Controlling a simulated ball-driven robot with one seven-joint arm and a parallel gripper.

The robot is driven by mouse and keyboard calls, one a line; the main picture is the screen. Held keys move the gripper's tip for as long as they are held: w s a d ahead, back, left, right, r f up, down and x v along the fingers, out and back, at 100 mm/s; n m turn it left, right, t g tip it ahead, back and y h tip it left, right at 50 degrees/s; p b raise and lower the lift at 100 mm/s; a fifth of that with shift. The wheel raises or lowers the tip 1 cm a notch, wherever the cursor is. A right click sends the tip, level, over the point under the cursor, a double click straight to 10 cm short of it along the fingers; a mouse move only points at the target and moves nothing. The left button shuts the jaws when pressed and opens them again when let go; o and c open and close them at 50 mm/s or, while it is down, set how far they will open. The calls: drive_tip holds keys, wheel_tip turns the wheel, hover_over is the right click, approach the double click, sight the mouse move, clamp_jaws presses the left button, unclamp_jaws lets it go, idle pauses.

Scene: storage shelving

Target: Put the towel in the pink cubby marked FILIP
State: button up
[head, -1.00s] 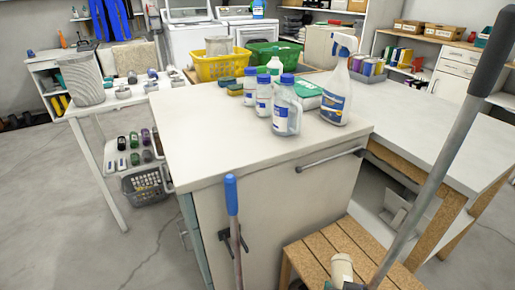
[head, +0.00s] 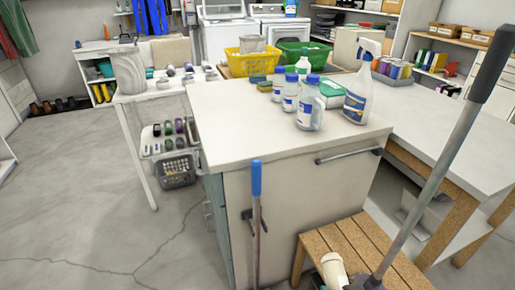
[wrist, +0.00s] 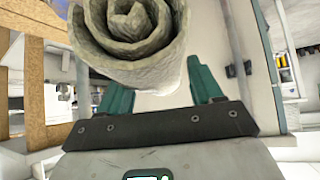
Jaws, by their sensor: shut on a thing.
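In the wrist view, my gripper (wrist: 160,88) is shut on the towel (wrist: 140,50), a thick grey-white roll whose spiral end faces the camera. The teal fingers stand on either side of the roll, and its upper part is cut off by the picture edge. In the head view, a pale cylindrical shape (head: 333,270) shows at the bottom in front of the wooden stool; I cannot tell whether it is the towel. No pink cubby and no FILIP label show in either view.
A white cabinet (head: 300,215) with bottles on top stands close ahead, a blue-tipped pole (head: 256,200) before it. A slatted wooden stool (head: 365,250) is at lower right. A grey basket (head: 178,170) sits under the left table.

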drive_tip(key=r+p, duration=0.1)
drive_tip(key=p, duration=0.2)
drive_tip(key=r+p, duration=0.2)
drive_tip(key=p, duration=0.1)
drive_tip(key=s+r+p, duration=0.1)
drive_tip(key=r+p, duration=0.1)
drive_tip(key=p, duration=0.1)
drive_tip(key=shift+a+r, duration=0.1)
drive_tip(key=shift+r, duration=0.05)
drive_tip(key=r+p, duration=0.1)
drive_tip(key=p, duration=0.2)
drive_tip(key=s+r+p, duration=0.1)
drive_tip(key=p, duration=0.2)
drive_tip(key=shift+r, duration=0.15)
